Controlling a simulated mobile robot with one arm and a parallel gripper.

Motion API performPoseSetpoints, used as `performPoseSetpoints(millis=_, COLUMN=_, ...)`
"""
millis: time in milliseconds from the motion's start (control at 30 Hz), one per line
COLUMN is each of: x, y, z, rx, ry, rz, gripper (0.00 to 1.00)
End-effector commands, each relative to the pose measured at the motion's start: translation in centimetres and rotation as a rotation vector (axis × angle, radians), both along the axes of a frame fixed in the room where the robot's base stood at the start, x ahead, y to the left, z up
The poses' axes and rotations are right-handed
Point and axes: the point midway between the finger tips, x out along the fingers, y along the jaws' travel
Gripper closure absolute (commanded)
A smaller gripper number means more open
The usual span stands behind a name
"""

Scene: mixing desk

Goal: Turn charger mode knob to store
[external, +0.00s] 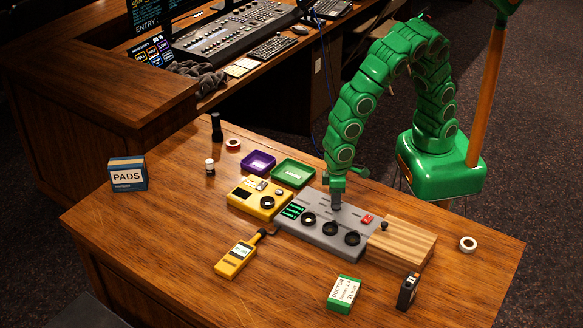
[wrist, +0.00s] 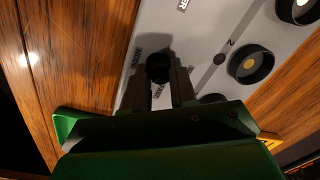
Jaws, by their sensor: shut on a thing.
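A grey panel box (external: 350,213) stands on the wooden desk, with a green display, a front row of black dials and a red switch. It also shows in the wrist view (wrist: 195,42). My gripper (external: 336,207) points down over the back part of this box. In the wrist view my gripper (wrist: 160,88) is shut on a small dark knob (wrist: 158,66), one finger on each side. Printed labels lie beside the knob, too blurred to read surely. The knob's pointer is not visible, so its setting cannot be told. The fingers hide the knob in the external view.
A yellow box (external: 262,187) with a dial adjoins the grey box on the left, and a striped wooden block (external: 402,240) on the right. Green (external: 293,172) and purple (external: 258,162) trays sit behind. A yellow handheld meter (external: 235,260) lies in front. The desk's left front is clear.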

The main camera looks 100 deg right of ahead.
Motion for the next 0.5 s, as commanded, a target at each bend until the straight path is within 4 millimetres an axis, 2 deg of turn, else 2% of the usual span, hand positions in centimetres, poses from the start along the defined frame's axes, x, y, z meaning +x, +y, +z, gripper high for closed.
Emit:
performPoseSetpoints(millis=167, x=-0.03, y=0.03, z=-0.01, rx=0.0, ry=0.001, rz=0.001, gripper=1.0)
performPoseSetpoints(millis=200, x=-0.03, y=0.04, z=-0.01, rx=0.0, ry=0.001, rz=0.001, gripper=0.7)
performPoseSetpoints(millis=367, x=-0.04, y=0.02, z=0.0, rx=0.0, ry=0.001, rz=0.001, gripper=0.48)
performPoseSetpoints(millis=500, x=-0.02, y=0.02, z=0.0, rx=0.0, ry=0.0, rz=0.002, gripper=0.48)
